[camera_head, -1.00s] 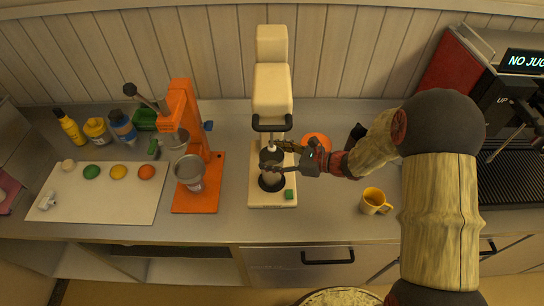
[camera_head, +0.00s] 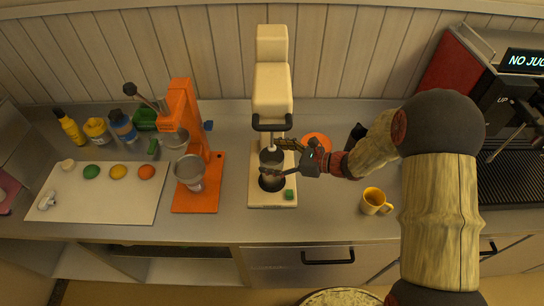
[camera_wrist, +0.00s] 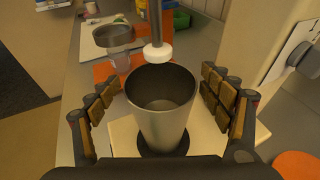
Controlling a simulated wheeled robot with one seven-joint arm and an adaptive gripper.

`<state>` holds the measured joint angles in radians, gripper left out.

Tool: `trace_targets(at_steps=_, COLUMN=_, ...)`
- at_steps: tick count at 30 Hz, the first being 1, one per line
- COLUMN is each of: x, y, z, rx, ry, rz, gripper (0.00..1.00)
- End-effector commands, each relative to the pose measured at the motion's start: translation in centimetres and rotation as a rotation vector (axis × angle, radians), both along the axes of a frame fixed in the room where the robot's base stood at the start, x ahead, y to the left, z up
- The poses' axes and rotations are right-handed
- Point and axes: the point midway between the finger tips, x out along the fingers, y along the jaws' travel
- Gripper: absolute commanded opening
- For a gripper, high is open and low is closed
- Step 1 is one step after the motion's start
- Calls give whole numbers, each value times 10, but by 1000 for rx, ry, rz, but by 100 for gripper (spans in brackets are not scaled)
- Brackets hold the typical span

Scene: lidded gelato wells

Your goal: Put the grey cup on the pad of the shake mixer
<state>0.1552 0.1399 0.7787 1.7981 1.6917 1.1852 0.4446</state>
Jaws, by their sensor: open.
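The grey cup (camera_head: 271,161) is a tapered metal tumbler. In the wrist view the cup (camera_wrist: 162,112) is upright and empty, its base on the round black pad (camera_wrist: 164,150) of the shake mixer. The pad also shows in the head view (camera_head: 272,184). The cream shake mixer (camera_head: 272,90) has a spindle with a white tip (camera_wrist: 158,53), seen at the cup's far rim. My gripper (camera_wrist: 160,88) is open, one finger on each side of the cup, with visible gaps to its wall. In the head view my gripper (camera_head: 274,158) reaches in from the right and partly covers the cup.
An orange press (camera_head: 187,150) stands left of the mixer. A white board (camera_head: 95,196) with coloured fruit lies farther left. A yellow mug (camera_head: 374,202) and an orange disc (camera_head: 317,142) are to the right. A green button (camera_head: 289,194) sits at the mixer base's front.

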Motion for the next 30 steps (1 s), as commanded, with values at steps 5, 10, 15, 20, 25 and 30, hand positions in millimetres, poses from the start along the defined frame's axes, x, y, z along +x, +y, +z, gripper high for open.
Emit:
trace_targets(at_steps=5, x=-4, y=-12, z=8, rx=0, ry=-1, rz=-4, gripper=80)
trace_targets(at_steps=10, x=-17, y=-42, z=19, rx=-1, ry=-2, rz=-5, gripper=80)
trace_targets(at_steps=15, x=-31, y=-73, z=29, rx=-1, ry=-1, rz=-5, gripper=80)
trace_targets(at_steps=20, x=-41, y=-93, z=36, rx=0, ry=-1, rz=-3, gripper=80)
trace_targets(at_steps=25, x=-47, y=-103, z=39, rx=0, ry=0, rz=-1, gripper=80)
trace_targets(at_steps=30, x=-50, y=-102, z=44, rx=-15, ry=-12, rz=17, gripper=80)
